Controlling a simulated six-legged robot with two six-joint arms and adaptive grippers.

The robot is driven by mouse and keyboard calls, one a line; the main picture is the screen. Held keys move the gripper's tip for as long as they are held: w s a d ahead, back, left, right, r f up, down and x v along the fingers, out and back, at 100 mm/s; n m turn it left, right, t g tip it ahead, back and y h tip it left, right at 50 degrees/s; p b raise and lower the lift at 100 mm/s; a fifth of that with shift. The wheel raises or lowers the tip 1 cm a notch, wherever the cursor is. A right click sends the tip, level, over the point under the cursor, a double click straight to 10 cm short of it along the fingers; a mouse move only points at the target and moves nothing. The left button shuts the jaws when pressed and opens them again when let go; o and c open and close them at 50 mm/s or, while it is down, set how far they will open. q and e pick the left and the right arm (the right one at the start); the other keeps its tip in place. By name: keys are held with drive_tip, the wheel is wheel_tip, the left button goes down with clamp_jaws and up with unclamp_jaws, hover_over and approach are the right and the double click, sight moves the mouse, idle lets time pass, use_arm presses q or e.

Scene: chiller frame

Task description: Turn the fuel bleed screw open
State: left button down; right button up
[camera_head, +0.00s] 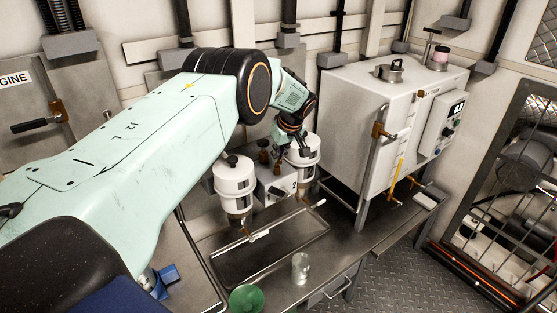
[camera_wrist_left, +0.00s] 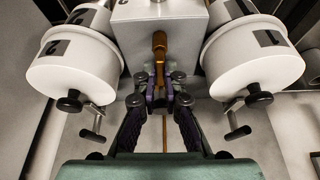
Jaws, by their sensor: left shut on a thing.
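The filter unit has a grey block (camera_wrist_left: 185,14) between two white canisters, the left one (camera_wrist_left: 75,68) and the right one (camera_wrist_left: 252,62) in the wrist view. A brass-coloured fitting (camera_wrist_left: 159,44), which looks to be the fuel bleed screw, stands out from the middle of the block. My left gripper (camera_wrist_left: 160,98) is shut on the outer end of this fitting, and the fingers partly hide it. In the head view my left gripper (camera_head: 291,140) is over the block (camera_head: 272,186), close to the far canister (camera_head: 303,158); the fitting is not clear there. My right gripper is not in view.
Beneath the unit is a dark metal tray (camera_head: 225,268) on the bench. A glass jar (camera_head: 300,268) and a green round object (camera_head: 246,298) are near the front. A large white cabinet (camera_head: 348,92) with a pipe and a brass valve stands to the right.

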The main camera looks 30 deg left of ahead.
use_arm(q)
drive_tip(key=shift+w+r, duration=0.1)
idle(0.3)
drive_tip(key=c, duration=1.4)
unclamp_jaws()
drive_tip(key=shift+a, duration=0.1)
drive_tip(key=shift+c, duration=0.2)
drive_tip(key=v, duration=1.1)
drive_tip(key=shift+d+r, duration=0.3)
